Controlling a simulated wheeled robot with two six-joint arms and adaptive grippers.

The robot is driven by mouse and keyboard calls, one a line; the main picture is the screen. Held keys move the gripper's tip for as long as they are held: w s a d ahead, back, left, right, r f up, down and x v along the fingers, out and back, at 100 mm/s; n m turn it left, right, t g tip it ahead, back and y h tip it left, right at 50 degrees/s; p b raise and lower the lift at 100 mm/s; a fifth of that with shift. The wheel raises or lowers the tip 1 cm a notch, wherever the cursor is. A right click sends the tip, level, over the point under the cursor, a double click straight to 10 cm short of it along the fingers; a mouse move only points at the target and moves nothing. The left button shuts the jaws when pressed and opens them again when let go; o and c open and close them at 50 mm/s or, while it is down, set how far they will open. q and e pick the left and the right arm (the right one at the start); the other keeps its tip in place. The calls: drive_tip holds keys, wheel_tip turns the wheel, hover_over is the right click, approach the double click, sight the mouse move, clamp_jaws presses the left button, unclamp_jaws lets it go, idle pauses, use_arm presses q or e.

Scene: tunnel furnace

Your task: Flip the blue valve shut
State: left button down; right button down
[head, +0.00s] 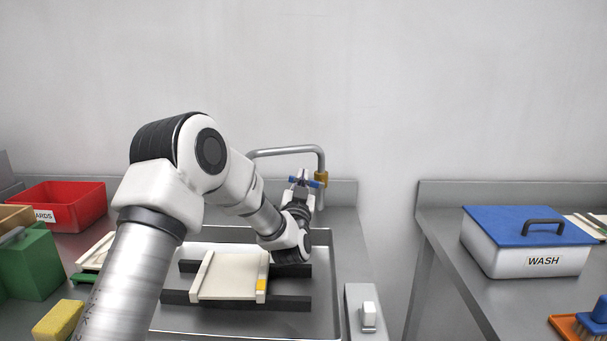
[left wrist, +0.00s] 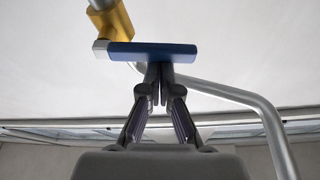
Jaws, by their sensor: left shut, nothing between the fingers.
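The blue valve handle (head: 314,183) sits on a brass valve body (head: 321,176) on the faucet pipe behind the sink. The handle points sideways, out to the left from the valve in the head view. In the left wrist view the flat blue handle (left wrist: 155,49) lies crosswise, with the brass body (left wrist: 114,20) at its left end. My left gripper (head: 302,176) is at the handle, shut and empty. Its closed fingertips (left wrist: 160,68) meet the handle's edge in the left wrist view; I cannot tell if they touch. My right gripper is not in view.
The grey faucet spout (head: 290,151) arches left over the sink (head: 335,290), where a cream board (head: 228,278) lies on dark bars. A red bin (head: 70,205) and green container (head: 35,262) stand left. A blue-lidded WASH box (head: 530,256) stands on the right counter.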

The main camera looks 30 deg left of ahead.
use_arm(q)
drive_tip(key=shift+s+a+f+n+g+y+b, duration=0.15)
drive_tip(key=shift+f+n+y+b, duration=0.1)
drive_tip(key=shift+f+n+b, duration=0.3)
drive_tip(key=shift+s+d+f+n+g+y+b, duration=0.15)
drive_tip(key=shift+f+n+y+b, duration=0.1)
drive_tip(key=shift+f+n+b, duration=0.3)
drive_tip(key=shift+a, duration=0.15)
wheel_tip(320, 180, up, 10)
drive_tip(key=shift+r, duration=0.4)
